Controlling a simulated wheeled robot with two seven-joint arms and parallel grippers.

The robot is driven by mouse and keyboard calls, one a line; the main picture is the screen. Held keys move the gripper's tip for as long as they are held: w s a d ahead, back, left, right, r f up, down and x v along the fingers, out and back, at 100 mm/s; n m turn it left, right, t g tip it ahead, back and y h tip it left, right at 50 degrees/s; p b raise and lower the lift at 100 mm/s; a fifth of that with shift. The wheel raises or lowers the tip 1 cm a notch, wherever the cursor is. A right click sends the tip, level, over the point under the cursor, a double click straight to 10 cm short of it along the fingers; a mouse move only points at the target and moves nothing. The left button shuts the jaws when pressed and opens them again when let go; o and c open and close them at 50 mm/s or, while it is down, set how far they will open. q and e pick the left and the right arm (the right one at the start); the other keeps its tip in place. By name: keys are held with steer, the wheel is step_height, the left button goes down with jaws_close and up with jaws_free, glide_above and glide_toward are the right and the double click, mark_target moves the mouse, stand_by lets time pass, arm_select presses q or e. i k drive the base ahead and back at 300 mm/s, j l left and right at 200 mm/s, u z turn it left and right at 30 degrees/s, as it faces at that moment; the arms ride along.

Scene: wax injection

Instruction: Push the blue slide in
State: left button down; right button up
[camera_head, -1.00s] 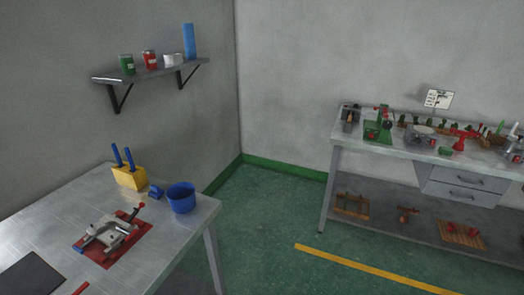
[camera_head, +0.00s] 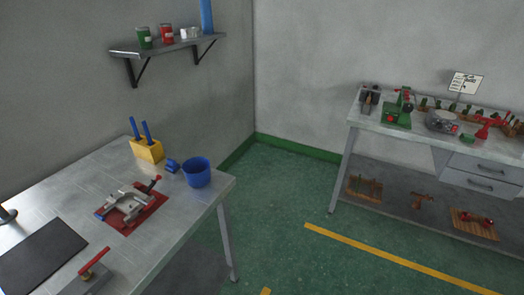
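A grey metal fixture (camera_head: 128,206) lies on a red plate (camera_head: 152,214) on the left table. A separate small blue block (camera_head: 172,166) lies behind the fixture, beside a blue cup. Neither of my grippers is in view.
The left table (camera_head: 60,200) also holds a yellow block with blue handles (camera_head: 147,151), the blue cup (camera_head: 197,173), a black mat (camera_head: 42,256) and a red-handled tool (camera_head: 92,266). A shelf (camera_head: 170,47) hangs above. A cluttered bench (camera_head: 420,135) stands right; green floor lies between.

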mark_target(100, 217)
steer(key=k+u, duration=0.15)
steer(key=u, duration=1.1)
